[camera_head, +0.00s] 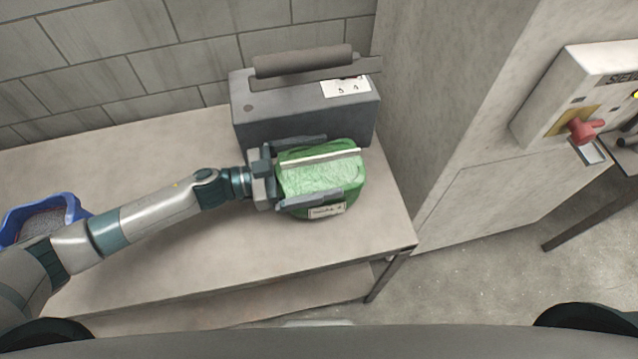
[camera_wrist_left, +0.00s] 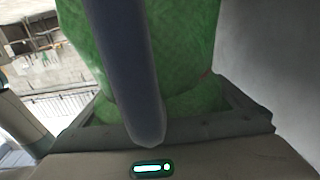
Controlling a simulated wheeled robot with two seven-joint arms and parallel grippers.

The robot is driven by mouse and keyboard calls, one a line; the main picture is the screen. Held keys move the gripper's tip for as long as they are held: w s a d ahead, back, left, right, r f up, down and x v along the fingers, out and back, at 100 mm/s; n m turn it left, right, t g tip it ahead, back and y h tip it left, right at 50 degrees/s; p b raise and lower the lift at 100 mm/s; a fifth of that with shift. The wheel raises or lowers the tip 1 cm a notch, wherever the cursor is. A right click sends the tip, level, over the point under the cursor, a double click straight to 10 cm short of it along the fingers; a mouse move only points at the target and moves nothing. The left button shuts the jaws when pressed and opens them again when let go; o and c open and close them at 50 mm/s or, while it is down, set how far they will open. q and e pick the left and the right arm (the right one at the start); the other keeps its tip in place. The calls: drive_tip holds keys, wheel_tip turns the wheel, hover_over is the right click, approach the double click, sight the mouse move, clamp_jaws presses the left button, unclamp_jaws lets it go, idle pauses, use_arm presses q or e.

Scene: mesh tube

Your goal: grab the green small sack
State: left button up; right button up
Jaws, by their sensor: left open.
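The green small sack (camera_head: 322,178) stands on the table in front of a dark grey case, with a pale strip across its top and a white label on its front. My left gripper (camera_head: 312,170) reaches in from the left, its two fingers open, one along the far side of the sack and one along the near side. In the left wrist view the sack (camera_wrist_left: 190,45) fills the upper middle, partly hidden by a finger. I cannot tell whether the fingers touch it. My right gripper is not in view.
The dark grey case (camera_head: 300,118) with a thick handle stands right behind the sack. A blue container (camera_head: 72,208) of grey grains sits at the table's left. The table (camera_head: 200,262) is bare in front; a grey wall or cabinet (camera_head: 440,110) rises on the right.

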use_arm(q)
drive_tip(key=shift+r, duration=0.1)
drive_tip(key=c, duration=1.8)
drive_tip(key=shift+r, duration=0.2)
drive_tip(key=s+d+r+b, duration=0.1)
drive_tip(key=d+r+b, duration=0.1)
drive_tip(key=d+r, duration=0.8)
drive_tip(key=shift+d+r+b, duration=0.25)
drive_tip(key=shift+d+b, duration=0.1)
drive_tip(key=shift+d, duration=0.4)
drive_tip(key=shift+s+d, duration=0.1)
